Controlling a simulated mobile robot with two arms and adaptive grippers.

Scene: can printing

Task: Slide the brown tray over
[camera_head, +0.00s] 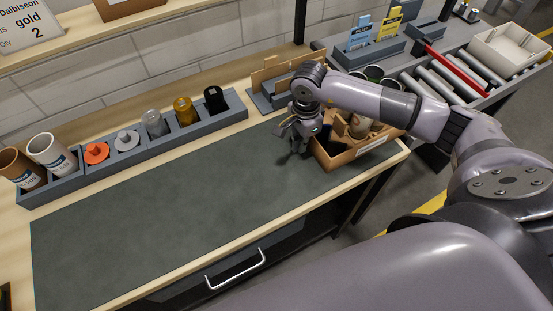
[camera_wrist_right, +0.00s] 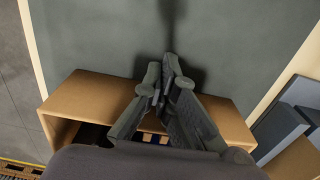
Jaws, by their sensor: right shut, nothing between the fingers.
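The brown tray (camera_head: 352,153) stands at the right end of the workbench, on the edge of the dark mat, with a pale label on its front wall. Small items sit inside it, partly hidden by my arm. In the right wrist view its brown wall (camera_wrist_right: 84,97) shows on both sides of my fingers. My right gripper (camera_head: 294,148) is shut and empty, pointing down just left of the tray in the head view. In the wrist view its fingertips (camera_wrist_right: 164,70) reach past the tray wall over the mat. I cannot tell whether they touch the tray. My left gripper is not in view.
The dark mat (camera_head: 140,220) is clear to the left of the tray. A long grey rack (camera_head: 140,155) with cups, jars and orange and grey parts runs along its back. A roller conveyor (camera_head: 435,85) with a white bin (camera_head: 505,52) is at the back right.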

